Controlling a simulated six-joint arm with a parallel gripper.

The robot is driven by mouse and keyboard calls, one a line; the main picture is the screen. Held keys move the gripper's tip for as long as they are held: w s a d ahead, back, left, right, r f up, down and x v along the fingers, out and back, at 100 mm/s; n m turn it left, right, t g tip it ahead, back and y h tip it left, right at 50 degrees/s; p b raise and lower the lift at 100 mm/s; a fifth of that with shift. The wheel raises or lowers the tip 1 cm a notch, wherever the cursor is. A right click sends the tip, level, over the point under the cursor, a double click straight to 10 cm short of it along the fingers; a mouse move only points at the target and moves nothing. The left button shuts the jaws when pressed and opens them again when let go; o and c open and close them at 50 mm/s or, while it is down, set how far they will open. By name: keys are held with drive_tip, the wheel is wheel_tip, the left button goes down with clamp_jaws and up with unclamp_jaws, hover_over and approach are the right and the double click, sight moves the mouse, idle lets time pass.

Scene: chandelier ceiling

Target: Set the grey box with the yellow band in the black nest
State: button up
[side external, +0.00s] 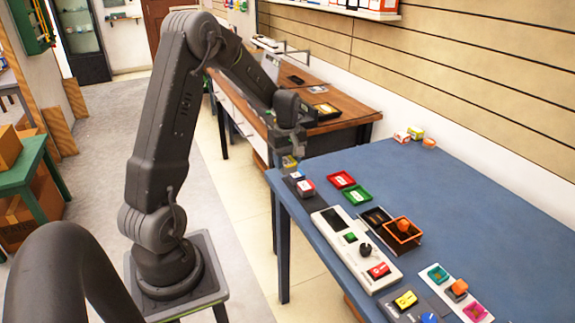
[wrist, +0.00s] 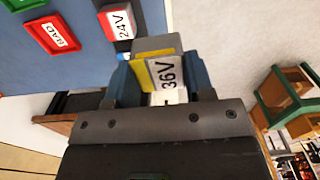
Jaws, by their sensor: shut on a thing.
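The grey box with the yellow band (wrist: 158,58) is between the fingers of my gripper (wrist: 160,82) in the wrist view. Its white label reads 36V. A small black tray (side external: 376,216), which looks like the black nest, lies on the table beside an orange open box. Something yellowish shows inside it, too small to make out.
A red-and-white 24V box (side external: 306,186) stands on a dark plate close to my gripper. A red tray (side external: 341,180) and a green tray (side external: 357,196) lie beyond it. The orange open box (side external: 403,231) and a white control panel (side external: 352,246) stand nearer.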

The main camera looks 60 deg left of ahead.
drive_tip(key=w+d+f, duration=0.3)
drive_tip(key=w+d, duration=1.6)
drive_tip(key=w, duration=0.1)
drive_tip(key=shift+s+d+f, duration=0.1)
drive_tip(key=shift+f, duration=1.25)
drive_tip(key=shift+s+d+f, duration=0.1)
drive_tip(key=shift+f, duration=1.2)
drive_tip(key=shift+f, duration=1.05)
drive_tip(key=o, duration=1.4)
drive_tip(key=shift+r, duration=0.1)
wheel_tip(320, 180, up, 7)
drive_tip(key=shift+r, duration=0.15)
